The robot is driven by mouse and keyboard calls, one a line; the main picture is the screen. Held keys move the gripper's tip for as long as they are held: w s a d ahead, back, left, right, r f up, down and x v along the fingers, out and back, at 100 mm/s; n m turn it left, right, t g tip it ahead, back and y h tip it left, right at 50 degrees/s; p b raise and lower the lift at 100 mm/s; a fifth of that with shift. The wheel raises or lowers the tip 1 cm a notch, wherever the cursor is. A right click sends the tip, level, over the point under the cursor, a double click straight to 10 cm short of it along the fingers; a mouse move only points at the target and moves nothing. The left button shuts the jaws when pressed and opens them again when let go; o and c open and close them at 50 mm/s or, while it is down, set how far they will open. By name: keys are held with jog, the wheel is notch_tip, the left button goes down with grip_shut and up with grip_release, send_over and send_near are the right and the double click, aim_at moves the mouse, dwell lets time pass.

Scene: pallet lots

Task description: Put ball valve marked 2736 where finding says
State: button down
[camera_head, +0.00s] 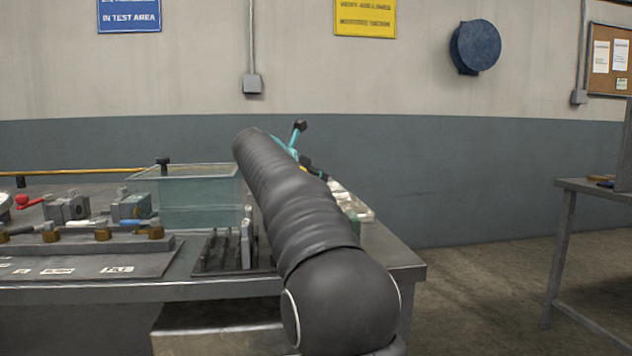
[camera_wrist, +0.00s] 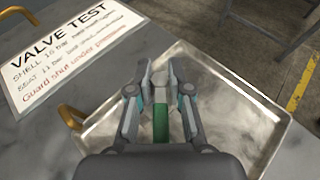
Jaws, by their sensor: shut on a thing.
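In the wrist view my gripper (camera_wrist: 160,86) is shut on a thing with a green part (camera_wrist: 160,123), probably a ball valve. Most of its body is hidden by the fingers, and no number can be read on it. It is over a shallow metal tray (camera_wrist: 232,100) with brass-coloured handles; whether it touches the tray floor cannot be told. A white "VALVE TEST" placard (camera_wrist: 70,55) lies left of the tray. In the head view my arm hides most of the gripper. Valves (camera_head: 67,208) and (camera_head: 131,206) stand at the bench's left. No finding is readable.
On the bench, a greenish clear-walled tank (camera_head: 200,198) stands left of my arm. A dark slotted rack (camera_head: 225,250) is in front of it. A bar with brass fittings (camera_head: 101,234) sits further left above small labels. Another table (camera_head: 590,190) stands right across open floor.

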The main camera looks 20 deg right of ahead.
jog(key=c, duration=1.1)
grip_release()
jog(key=shift+r, duration=0.1)
jog(key=shift+s+a+r, duration=0.15)
jog(key=shift+a, duration=0.05)
jog(key=p+v, duration=0.1)
jog(key=v, duration=1)
jog(key=shift+s+a, duration=0.1)
jog(key=shift+a, duration=0.1)
